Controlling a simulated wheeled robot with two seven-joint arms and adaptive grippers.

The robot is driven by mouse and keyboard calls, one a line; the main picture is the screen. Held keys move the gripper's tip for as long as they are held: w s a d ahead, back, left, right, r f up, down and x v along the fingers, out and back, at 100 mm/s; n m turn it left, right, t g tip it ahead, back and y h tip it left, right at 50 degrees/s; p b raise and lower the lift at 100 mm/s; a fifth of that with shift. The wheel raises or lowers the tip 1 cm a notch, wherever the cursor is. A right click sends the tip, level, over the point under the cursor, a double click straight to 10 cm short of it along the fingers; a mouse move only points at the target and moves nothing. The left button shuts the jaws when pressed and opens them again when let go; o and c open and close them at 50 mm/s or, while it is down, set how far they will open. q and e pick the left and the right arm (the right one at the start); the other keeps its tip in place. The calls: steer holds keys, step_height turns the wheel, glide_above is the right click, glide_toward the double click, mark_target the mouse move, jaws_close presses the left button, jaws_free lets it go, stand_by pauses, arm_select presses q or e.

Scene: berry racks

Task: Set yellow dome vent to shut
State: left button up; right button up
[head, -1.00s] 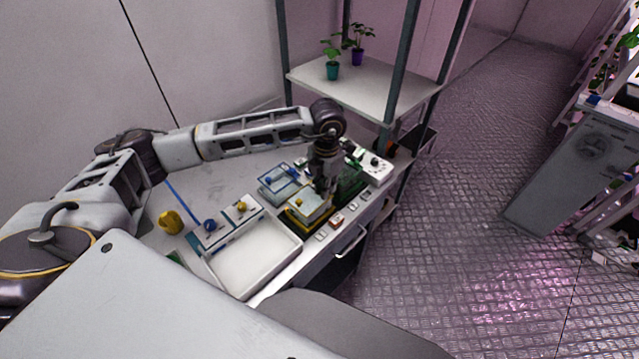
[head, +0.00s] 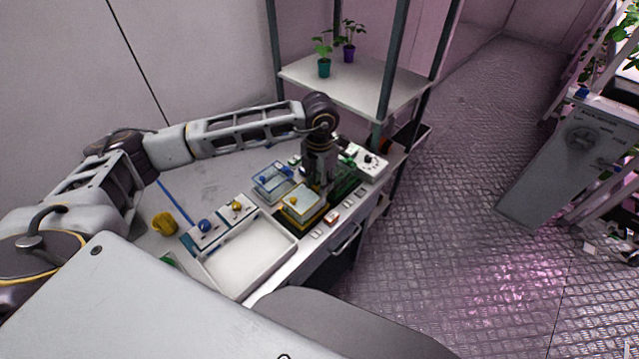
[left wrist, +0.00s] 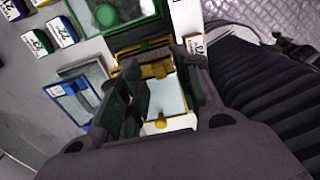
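The yellow dome vent is the yellow-framed box with a pale clear cover (head: 300,204) on the bench, near its front edge. A small yellow knob shows on it. In the left wrist view its pale cover (left wrist: 168,102) shows between the fingers, with yellow parts at its far end. My left gripper (head: 320,190) points down at the right, back side of this vent. In the left wrist view the left gripper (left wrist: 165,85) has its fingers apart, one on each side of the vent. Contact with it cannot be told. My right gripper is not in view.
A blue-framed clear box (head: 272,183) stands left of the vent and a green-framed one (left wrist: 105,20) behind it. A white tray (head: 247,262) lies in front left. A white dial box (head: 368,163) is at the right. A shelf (head: 352,88) with two plants rises behind.

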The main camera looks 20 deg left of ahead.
arm_select(q)
step_height(320, 180, up, 11)
stand_by(0.6)
stand_by(0.5)
